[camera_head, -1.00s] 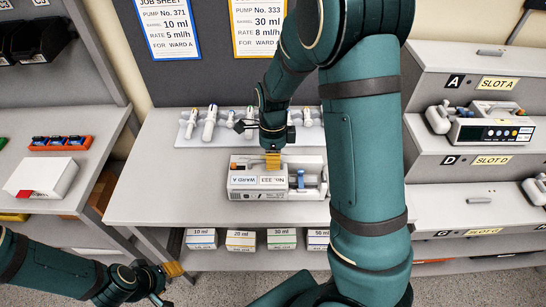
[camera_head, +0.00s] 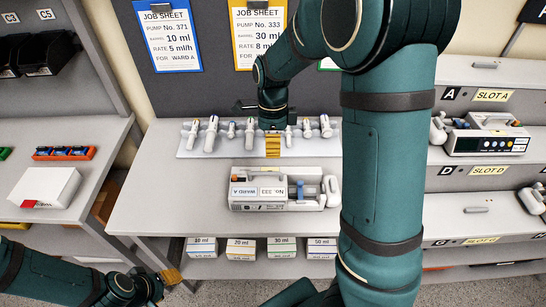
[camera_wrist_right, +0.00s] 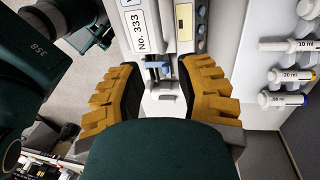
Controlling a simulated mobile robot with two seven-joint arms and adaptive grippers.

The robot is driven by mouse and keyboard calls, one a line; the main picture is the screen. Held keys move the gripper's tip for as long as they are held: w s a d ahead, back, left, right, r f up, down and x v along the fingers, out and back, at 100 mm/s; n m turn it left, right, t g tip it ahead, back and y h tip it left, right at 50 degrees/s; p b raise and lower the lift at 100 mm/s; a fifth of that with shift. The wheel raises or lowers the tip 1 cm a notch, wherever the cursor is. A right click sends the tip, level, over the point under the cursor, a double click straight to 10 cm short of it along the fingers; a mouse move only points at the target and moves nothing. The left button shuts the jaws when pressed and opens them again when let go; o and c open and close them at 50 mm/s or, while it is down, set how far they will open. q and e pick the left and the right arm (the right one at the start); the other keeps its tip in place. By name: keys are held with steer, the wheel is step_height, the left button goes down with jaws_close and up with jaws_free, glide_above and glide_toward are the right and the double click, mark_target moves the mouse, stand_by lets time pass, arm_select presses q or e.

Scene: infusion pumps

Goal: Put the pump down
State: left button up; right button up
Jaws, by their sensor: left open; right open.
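The pump (camera_head: 275,203), a pale box labelled No. 333 and WARD A, rests flat on the grey table (camera_head: 150,205) in the head view. In the right wrist view the pump (camera_wrist_right: 141,35) lies ahead of the fingers, with a blue part near its end. My right gripper (camera_head: 272,146) is open and empty, behind the pump in the head view and apart from it. Its spread yellow fingers also show in the right wrist view (camera_wrist_right: 157,95). My left gripper (camera_head: 170,278) is low at the left, below the table's front edge, open and empty.
A rack of several syringes (camera_head: 230,150) lies behind the pump. Boxes labelled by ml (camera_head: 241,247) stand on the shelf below. Another pump (camera_head: 487,134) sits in Slot A at the right. A white box (camera_head: 45,188) stands on the left bench.

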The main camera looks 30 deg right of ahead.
arm_select(q)
steer(key=shift+r, duration=0.3)
arm_select(e)
steer(key=shift+w+d+r, duration=0.1)
steer(key=shift+w+r, duration=0.05)
steer(key=shift+r, duration=0.6)
steer(key=shift+w+d+r, duration=0.1)
steer(key=shift+r, duration=0.6)
arm_select(q)
steer(key=shift+s, duration=0.1)
arm_select(e)
steer(key=shift+a, duration=0.1)
